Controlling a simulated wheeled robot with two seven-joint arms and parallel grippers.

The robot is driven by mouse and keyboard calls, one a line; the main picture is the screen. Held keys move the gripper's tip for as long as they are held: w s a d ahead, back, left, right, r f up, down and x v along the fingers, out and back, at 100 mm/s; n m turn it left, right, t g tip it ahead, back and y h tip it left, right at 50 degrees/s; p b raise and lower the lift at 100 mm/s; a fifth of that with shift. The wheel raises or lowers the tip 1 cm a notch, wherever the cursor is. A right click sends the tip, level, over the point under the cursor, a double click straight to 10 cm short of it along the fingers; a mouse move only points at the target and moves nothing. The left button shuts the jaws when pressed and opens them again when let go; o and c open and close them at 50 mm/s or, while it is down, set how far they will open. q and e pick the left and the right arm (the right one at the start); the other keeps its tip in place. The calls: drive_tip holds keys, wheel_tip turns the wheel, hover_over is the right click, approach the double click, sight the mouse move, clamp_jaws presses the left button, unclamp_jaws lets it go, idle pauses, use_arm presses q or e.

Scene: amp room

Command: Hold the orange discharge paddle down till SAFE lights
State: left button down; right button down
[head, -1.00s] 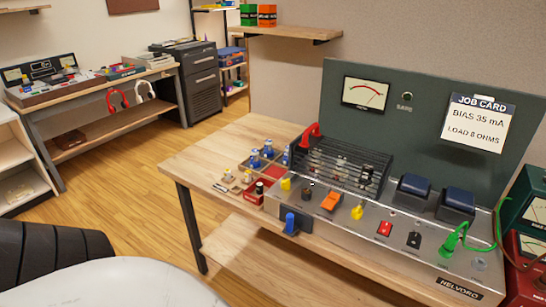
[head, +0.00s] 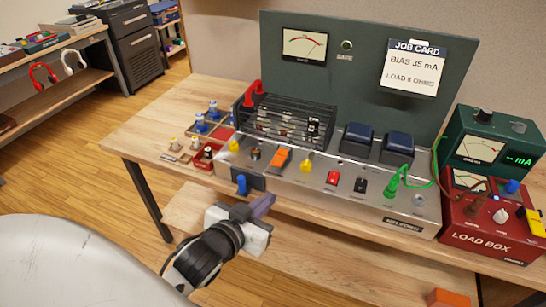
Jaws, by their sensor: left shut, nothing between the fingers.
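The orange discharge paddle (head: 282,159) sits on the silver front deck of the amplifier (head: 345,190), between a dark knob and a yellow knob. The SAFE lamp (head: 347,45) is on the green back panel, right of the panel meter (head: 304,44), and looks dark. My left gripper (head: 264,205) is shut and empty. It is in front of the bench edge, below and left of the paddle, and apart from it. My right gripper is not in view.
A blue-handled part (head: 242,184) juts from the deck's front left. A red load box (head: 490,220) and green mA meter (head: 495,145) stand at right. Bare bench (head: 150,130) shows at left.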

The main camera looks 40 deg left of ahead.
use_arm(q)
drive_tip(key=w+a+r+n+t+y, duration=0.1)
drive_tip(key=a+r, duration=0.2)
drive_tip(key=r, duration=0.4)
drive_tip(key=shift+w+a+r+y, duration=0.25)
drive_tip(key=shift+a+y, duration=0.05)
drive_tip(key=shift+y, duration=0.1)
drive_tip(key=shift+w, duration=0.15)
drive_tip(key=p, duration=0.1)
approach(280, 157)
drive_tip(key=w+r, duration=0.2)
drive_tip(key=w+a+r, duration=0.1)
drive_tip(key=w, duration=0.1)
drive_tip(key=shift+a+r, duration=0.1)
drive_tip(key=shift+r, duration=0.3)
drive_tip(key=f, duration=0.2)
drive_tip(key=shift+w+f, duration=0.3)
drive_tip(key=shift+w, duration=0.05)
drive_tip(key=shift+f, duration=0.9)
